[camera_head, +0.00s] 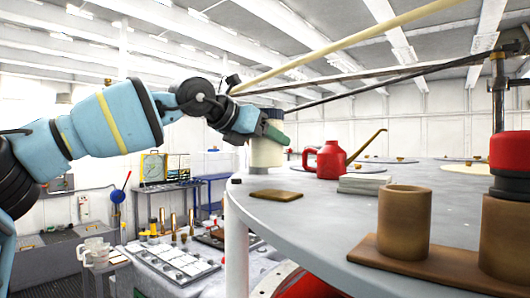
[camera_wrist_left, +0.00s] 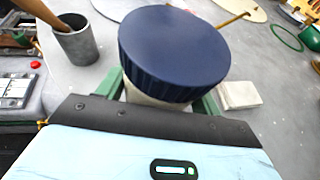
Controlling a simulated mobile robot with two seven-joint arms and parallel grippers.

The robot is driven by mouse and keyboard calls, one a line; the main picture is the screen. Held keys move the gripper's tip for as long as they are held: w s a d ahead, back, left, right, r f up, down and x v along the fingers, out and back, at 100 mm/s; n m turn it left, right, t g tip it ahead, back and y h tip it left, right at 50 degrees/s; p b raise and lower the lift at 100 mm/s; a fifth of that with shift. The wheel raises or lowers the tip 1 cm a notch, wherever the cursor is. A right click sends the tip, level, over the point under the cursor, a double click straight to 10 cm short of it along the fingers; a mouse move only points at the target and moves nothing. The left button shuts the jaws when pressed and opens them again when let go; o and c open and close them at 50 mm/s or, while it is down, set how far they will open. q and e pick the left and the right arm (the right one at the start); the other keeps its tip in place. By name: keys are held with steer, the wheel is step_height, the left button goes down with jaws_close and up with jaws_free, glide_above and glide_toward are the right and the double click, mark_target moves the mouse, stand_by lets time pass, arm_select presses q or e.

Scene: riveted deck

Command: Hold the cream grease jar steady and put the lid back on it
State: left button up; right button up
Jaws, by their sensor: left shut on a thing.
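The cream grease jar (camera_head: 264,153) is at the left edge of the round grey table in the head view. My left gripper (camera_head: 268,132) is shut on its upper part, with green fingers on either side. In the left wrist view a dark blue ribbed lid (camera_wrist_left: 173,50) covers the top of the jar (camera_wrist_left: 150,98); whether it is tightened cannot be told. The lid also shows as a dark band above the gripper in the head view (camera_head: 270,113). My right gripper is in neither view.
The grey table (camera_head: 330,215) bears a red oil can (camera_head: 328,160) with a long spout, a pale stacked block (camera_head: 364,184), a brown square (camera_head: 276,195) and a brown cup (camera_head: 404,222). A brown cylinder with a red-and-black top (camera_head: 508,165) stands at the right.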

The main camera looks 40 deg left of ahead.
mark_target(266, 155)
arm_select(q)
steer(key=shift+r, duration=0.1)
step_height(266, 155, down, 2)
steer(key=shift+s+f, duration=0.1)
steer(key=shift+f+p, duration=0.35)
steer(key=shift+f, duration=0.35)
steer(key=shift+f, duration=0.15)
steer(key=o, duration=1.9)
